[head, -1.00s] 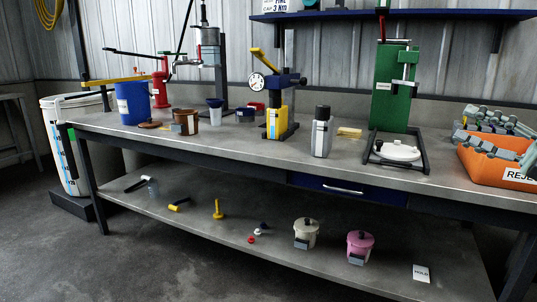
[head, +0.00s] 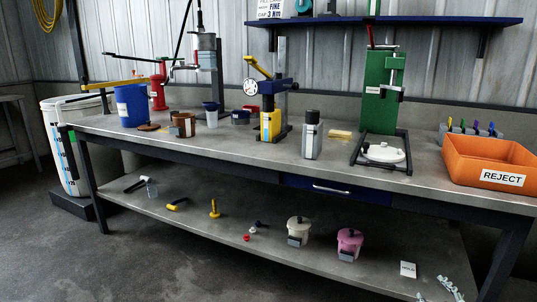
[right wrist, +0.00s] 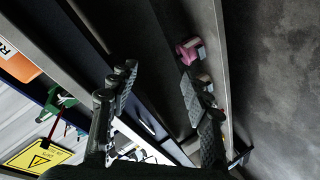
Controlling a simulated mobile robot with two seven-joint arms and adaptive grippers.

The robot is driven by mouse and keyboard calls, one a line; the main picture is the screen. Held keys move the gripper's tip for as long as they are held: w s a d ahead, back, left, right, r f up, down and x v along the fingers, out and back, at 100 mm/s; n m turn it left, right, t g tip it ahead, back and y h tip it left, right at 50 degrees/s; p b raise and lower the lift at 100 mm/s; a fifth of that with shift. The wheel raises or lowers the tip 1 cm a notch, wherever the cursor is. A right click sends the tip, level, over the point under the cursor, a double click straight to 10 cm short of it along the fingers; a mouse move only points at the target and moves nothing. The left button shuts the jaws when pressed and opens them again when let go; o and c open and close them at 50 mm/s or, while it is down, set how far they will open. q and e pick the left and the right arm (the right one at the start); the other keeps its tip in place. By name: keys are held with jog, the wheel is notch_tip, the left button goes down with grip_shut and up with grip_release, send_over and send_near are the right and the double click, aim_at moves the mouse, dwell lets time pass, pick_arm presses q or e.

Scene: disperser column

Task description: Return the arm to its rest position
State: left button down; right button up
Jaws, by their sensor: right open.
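My right gripper (head: 438,290) shows at the bottom right of the head view, with only its grey finger parts in the frame. It appears in front of the lower shelf's right end and looks empty. In the right wrist view my right gripper (right wrist: 158,92) is open, with its two dark fingers wide apart and nothing between them. The rest of my right arm is out of the head view. My left gripper does not show.
The workbench (head: 250,160) carries an orange reject bin (head: 485,178), a green press (head: 380,95) and several containers. Its lower shelf (head: 190,235) holds a pink pot (head: 349,240), a cream pot (head: 299,228) and a hold card (head: 408,269). The floor in front is clear.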

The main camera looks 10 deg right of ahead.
pick_arm(q)
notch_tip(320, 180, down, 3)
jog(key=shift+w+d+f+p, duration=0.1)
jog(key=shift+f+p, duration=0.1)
jog(key=shift+p, duration=0.4)
pick_arm(e)
jog(key=s+a+f+m+g+y, duration=0.1)
jog(key=s+a+f+m+g, duration=0.1)
jog(key=s+a+f+g, duration=0.3)
jog(key=s+a+f+m+g+y, duration=0.2)
jog(key=s+a+f+g, duration=0.3)
jog(key=s+a+f, duration=0.8)
jog(key=s, duration=0.4)
jog(key=shift+a, duration=0.3)
